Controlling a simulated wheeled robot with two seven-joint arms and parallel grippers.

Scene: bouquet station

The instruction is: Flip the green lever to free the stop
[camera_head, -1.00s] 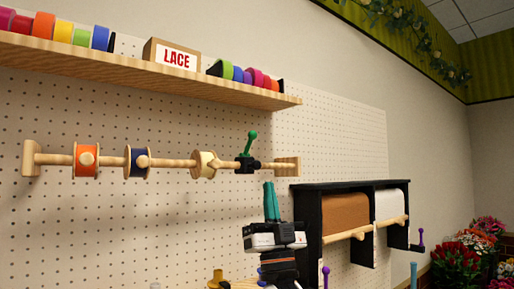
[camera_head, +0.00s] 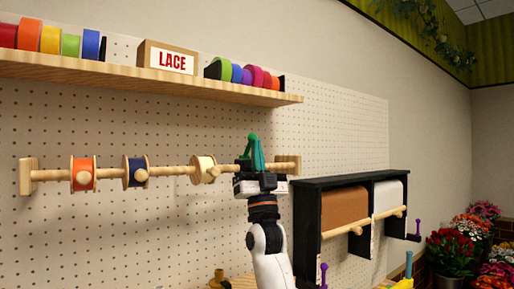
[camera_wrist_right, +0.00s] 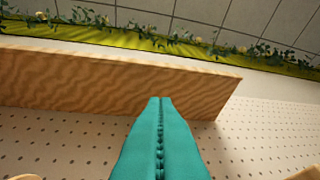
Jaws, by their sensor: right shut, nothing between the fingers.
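The green lever (camera_head: 251,137) shows in the head view near the right end of the wooden rod (camera_head: 175,171). My right gripper (camera_head: 257,143) is raised at the lever, its teal fingers shut and empty, pointing up. The fingers overlap the lever in the picture; I cannot tell whether they touch it. The black stop under the lever is mostly hidden behind my gripper. In the right wrist view the two teal fingers (camera_wrist_right: 160,130) are pressed together, and the lever does not show. My left gripper is not in view.
Orange (camera_head: 83,175), dark blue (camera_head: 136,172) and cream (camera_head: 203,169) spools sit on the rod. A wooden shelf (camera_head: 150,82) with ribbon rolls and a LACE box (camera_head: 168,58) overhangs it. A black paper-roll rack (camera_head: 308,232) stands close at the right of my arm.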

